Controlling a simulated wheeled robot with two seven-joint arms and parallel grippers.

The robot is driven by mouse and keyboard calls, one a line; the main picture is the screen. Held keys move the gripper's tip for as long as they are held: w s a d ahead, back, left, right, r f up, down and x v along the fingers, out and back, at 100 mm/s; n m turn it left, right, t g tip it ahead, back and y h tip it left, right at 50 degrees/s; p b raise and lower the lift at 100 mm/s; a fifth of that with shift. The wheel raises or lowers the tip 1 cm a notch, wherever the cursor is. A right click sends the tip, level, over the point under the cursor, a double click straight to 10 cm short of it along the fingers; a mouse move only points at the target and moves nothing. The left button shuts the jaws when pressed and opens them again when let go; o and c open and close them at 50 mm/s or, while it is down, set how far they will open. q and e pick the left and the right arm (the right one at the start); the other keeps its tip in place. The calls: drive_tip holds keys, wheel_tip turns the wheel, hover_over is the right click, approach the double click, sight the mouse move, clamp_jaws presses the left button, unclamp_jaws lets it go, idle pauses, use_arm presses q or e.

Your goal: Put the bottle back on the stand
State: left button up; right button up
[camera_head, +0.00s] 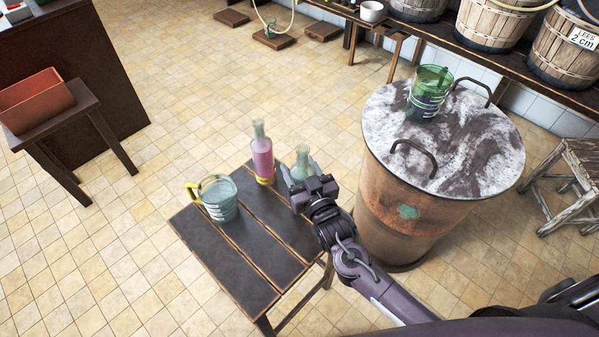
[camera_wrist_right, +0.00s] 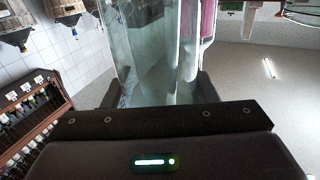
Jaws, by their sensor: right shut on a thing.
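A clear pale-green bottle (camera_head: 303,157) is between the fingers of my right gripper (camera_head: 301,174), which is shut on it. The gripper hides its lower part, so I cannot tell whether its base touches the dark slatted stand (camera_head: 235,262). In the right wrist view the clear bottle (camera_wrist_right: 150,50) fills the space between the fingers. A bottle with pink liquid (camera_head: 263,160) stands upright at the stand's far edge, left of the held bottle. It shows partly behind the held one in the wrist view (camera_wrist_right: 208,22). My left gripper is not in view.
A glass jug with a yellow handle (camera_head: 221,203) stands on the stand's left part. A large copper-brown drum (camera_head: 400,215) with a green measuring cup (camera_head: 428,92) on its lid is close on the right. The stand's front slats are bare.

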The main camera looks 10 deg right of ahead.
drive_tip(key=shift+f, duration=0.8)
drive_tip(key=shift+f, duration=0.15)
drive_tip(key=o, duration=1.5)
drive_tip(key=shift+f, duration=0.1)
drive_tip(key=shift+s+r, duration=0.1)
drive_tip(key=shift+r, duration=0.1)
drive_tip(key=s, duration=0.4)
drive_tip(key=s+d, duration=0.1)
drive_tip(key=s, duration=0.2)
drive_tip(key=s+d, duration=0.1)
drive_tip(key=s, duration=0.3)
drive_tip(key=shift+s+d+b, duration=0.15)
drive_tip(key=shift+s+b, duration=0.2)
drive_tip(key=shift+b, duration=0.05)
